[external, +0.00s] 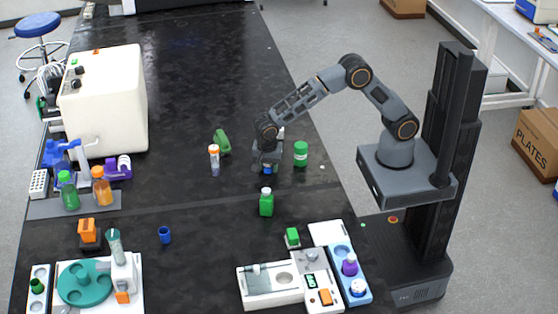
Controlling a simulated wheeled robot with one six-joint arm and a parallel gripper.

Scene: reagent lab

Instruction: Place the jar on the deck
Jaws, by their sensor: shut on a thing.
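My gripper (267,164) is over the black bench, pointing down and shut on a small blue object (268,171). Only a little of this object shows below the fingers; I cannot tell whether it is the jar or whether it touches the bench. A green jar-like bottle (266,204) stands upright on the bench just in front of my gripper, apart from it. A white and green bottle (300,154) stands to the right of the gripper. I cannot tell for certain which surface is the deck; a white instrument (254,300) with a recessed plate lies at the front.
An orange-capped tube (214,161) and a green item (222,142) stand left of the gripper. A blue cup (165,235) is at front left. A blue rack (344,260) with bottles is at front right. The bench (200,60) is clear at the back.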

